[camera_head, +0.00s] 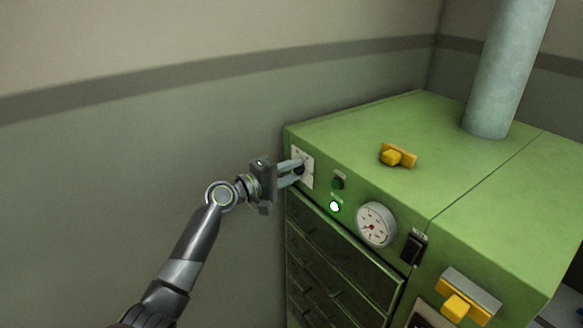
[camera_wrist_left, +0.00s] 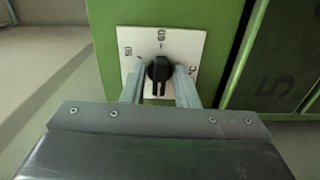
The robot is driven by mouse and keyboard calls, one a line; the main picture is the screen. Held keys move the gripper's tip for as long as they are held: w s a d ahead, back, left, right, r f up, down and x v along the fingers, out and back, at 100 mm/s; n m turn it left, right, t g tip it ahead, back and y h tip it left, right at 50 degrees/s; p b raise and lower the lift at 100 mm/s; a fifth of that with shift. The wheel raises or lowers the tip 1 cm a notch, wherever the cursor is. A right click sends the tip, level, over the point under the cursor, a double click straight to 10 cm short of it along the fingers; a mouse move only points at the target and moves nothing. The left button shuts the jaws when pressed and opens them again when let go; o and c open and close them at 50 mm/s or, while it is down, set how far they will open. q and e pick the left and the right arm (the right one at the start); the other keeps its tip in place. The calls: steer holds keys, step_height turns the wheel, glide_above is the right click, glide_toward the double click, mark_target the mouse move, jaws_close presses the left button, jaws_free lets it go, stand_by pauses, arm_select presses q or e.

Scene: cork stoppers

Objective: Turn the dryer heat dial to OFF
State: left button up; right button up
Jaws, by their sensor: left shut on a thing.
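The heat dial (camera_wrist_left: 158,72) is a round black knob on a white plate (camera_wrist_left: 188,42) with printed marks, seen in the left wrist view. The plate also shows in the head view (camera_head: 306,167) on the upper left of the green dryer's front (camera_head: 318,196). My left gripper (camera_wrist_left: 159,82) is shut on the dial, one finger on each side of it. In the head view my left gripper (camera_head: 296,172) reaches the plate from the left, and its fingers partly cover the dial. My right gripper is not in view.
Right of the plate are a lit lamp (camera_head: 334,206), a round gauge (camera_head: 376,225) and a black switch (camera_head: 413,249). A yellow handle (camera_head: 397,156) sits on the dryer top, another (camera_head: 457,306) at lower right. A grey pipe (camera_head: 505,70) rises behind. Drawers (camera_head: 335,262) lie below.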

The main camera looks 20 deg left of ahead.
arm_select(q)
steer(key=shift+n, duration=0.3)
stand_by(0.4)
steer(key=o, duration=0.7)
steer(key=shift+a, duration=0.1)
steer(key=shift+s+a+f, duration=0.1)
steer(key=shift+s+a, duration=0.2)
steer(key=shift+s, duration=0.1)
steer(key=shift+b+v, duration=3.05)
steer(key=shift+v, duration=5.1)
